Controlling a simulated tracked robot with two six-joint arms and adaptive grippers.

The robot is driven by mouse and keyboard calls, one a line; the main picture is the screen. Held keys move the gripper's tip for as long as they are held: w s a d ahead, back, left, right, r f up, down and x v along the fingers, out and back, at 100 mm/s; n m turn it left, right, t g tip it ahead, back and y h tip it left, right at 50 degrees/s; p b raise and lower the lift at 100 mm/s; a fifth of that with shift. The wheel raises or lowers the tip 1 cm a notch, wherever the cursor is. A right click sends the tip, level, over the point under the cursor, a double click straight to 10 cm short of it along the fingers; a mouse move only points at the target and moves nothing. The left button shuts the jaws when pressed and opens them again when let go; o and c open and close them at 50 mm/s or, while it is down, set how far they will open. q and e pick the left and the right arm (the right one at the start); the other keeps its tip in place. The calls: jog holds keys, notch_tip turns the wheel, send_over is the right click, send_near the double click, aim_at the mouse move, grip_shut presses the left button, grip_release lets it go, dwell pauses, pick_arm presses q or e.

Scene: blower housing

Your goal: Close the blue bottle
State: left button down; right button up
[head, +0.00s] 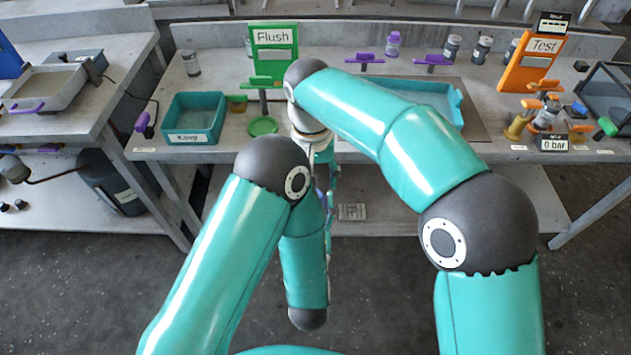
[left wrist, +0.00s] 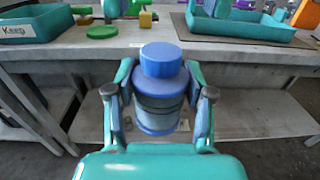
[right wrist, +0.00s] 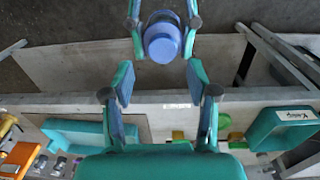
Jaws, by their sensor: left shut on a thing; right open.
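The blue bottle (left wrist: 158,108) stands upright between the fingers of my left gripper (left wrist: 160,85), which is shut on its sides in front of the bench. It has a grey-blue body and a broad blue shoulder. A narrower blue cylinder that looks like its cap (left wrist: 161,60) is centred on top; I cannot tell whether it is screwed tight. In the right wrist view the bottle (right wrist: 162,38) is seen from above, beyond the fingertips of my right gripper (right wrist: 161,82). That gripper is open and empty, apart from the bottle. In the head view my arms hide most of the bottle.
The bench edge (head: 420,150) runs just behind the bottle. On the bench are a teal Keep box (head: 193,138), a green disc (head: 263,126), a green Flush sign (head: 274,40), a teal tray (head: 455,98) and an orange Test stand (head: 520,78). A lower shelf (head: 430,210) lies below.

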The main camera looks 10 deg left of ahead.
jog(key=shift+s+a+r, duration=0.2)
jog(key=shift+s+r, duration=0.3)
jog(key=shift+r, duration=0.05)
jog(key=shift+c, duration=0.3)
jog(key=shift+w+d+r+n, duration=0.1)
jog(key=shift+w+r+n, duration=0.4)
jog(key=shift+r, duration=0.15)
jog(key=n, duration=0.2)
jog(key=shift+s+n, duration=0.1)
jog(key=shift+n, duration=0.3)
jog(key=n, duration=0.8)
jog(key=shift+r, duration=0.2)
jog(key=n, duration=0.4)
jog(key=shift+r+n, duration=0.15)
jog(key=shift+n, duration=0.15)
jog(key=n, duration=0.4)
jog(key=shift+d+r, duration=0.1)
jog(key=shift+r, duration=0.05)
jog(key=n, duration=0.4)
jog(key=shift+s+r, duration=0.1)
jog(key=n, duration=0.7)
jog(key=shift+s+r, duration=0.1)
jog(key=shift+r, duration=0.15)
